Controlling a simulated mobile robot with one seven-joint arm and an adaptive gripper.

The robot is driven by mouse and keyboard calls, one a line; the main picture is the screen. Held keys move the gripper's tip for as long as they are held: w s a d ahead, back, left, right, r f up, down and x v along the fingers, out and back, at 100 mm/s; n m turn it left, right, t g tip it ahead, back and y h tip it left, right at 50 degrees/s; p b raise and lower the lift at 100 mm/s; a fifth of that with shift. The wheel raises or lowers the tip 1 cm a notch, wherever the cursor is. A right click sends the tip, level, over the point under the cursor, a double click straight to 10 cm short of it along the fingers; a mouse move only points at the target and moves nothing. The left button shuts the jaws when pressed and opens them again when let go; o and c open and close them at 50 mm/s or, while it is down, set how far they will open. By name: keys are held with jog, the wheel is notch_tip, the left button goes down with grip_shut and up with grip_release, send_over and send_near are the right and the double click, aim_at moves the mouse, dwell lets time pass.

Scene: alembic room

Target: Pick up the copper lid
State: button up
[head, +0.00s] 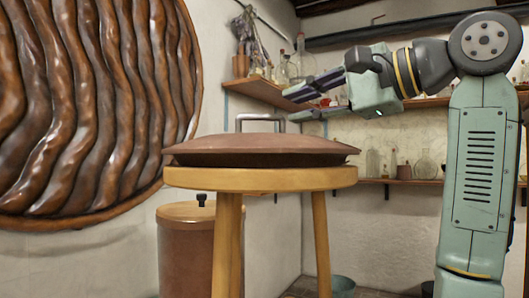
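The copper lid (262,152) is a wide, shallow reddish-brown dome resting on the round wooden stool (320,178). An upright grey loop handle (242,121) stands on its top. My gripper (290,106) is above and to the right of the handle in the head view, pointing left. Its two fingers are apart with a gap between them, and nothing shows in the gap. It appears clear of the lid. Its exact depth relative to the handle cannot be told from this view.
A copper-coloured bin (187,255) with a wooden top and dark knob stands behind the stool, left. A large carved wooden disc (95,100) fills the left wall. Shelves (262,92) with glassware and a plant are behind my gripper.

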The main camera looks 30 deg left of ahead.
aim_at(270, 116)
jog(key=a, duration=0.2)
jog(key=w+a+f, duration=0.1)
jog(key=a, duration=0.5)
jog(key=shift+w+a+f+p, duration=0.1)
jog(key=shift+w+f+p, duration=0.1)
jog(key=shift+w+p, duration=0.2)
jog(key=shift+c, duration=0.2)
grip_shut()
